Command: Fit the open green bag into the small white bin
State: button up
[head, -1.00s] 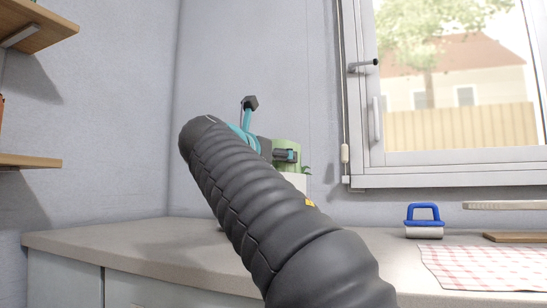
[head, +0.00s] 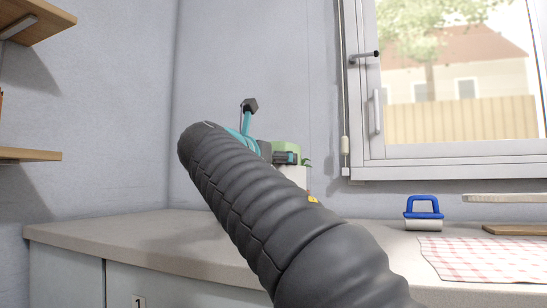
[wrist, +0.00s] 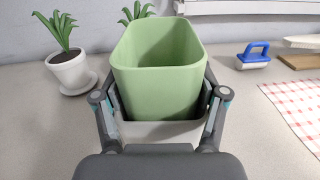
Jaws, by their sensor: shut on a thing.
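The open green bag (wrist: 160,88) stands upright between the fingers of my gripper (wrist: 161,95) in the wrist view, its wide mouth facing up. My gripper is shut on it. The small white bin (wrist: 160,131) shows as a pale wall around the lower part of the bag, at the front and sides. The bag's lower part is inside the bin and its upper part rises well above the rim. How deep its bottom sits is hidden. In the head view, my arm covers most of this; only a bit of green bag (head: 286,147) and white bin (head: 294,174) shows.
A potted plant (wrist: 70,70) stands left of the bin on the counter, and another plant (wrist: 136,12) shows behind. A blue-handled brush (head: 423,213), a checked cloth (head: 485,259) and a board (head: 515,230) lie to the right. The counter's front left (head: 130,235) is clear.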

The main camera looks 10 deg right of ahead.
jog(key=o, duration=1.1)
jog(key=v, duration=1.2)
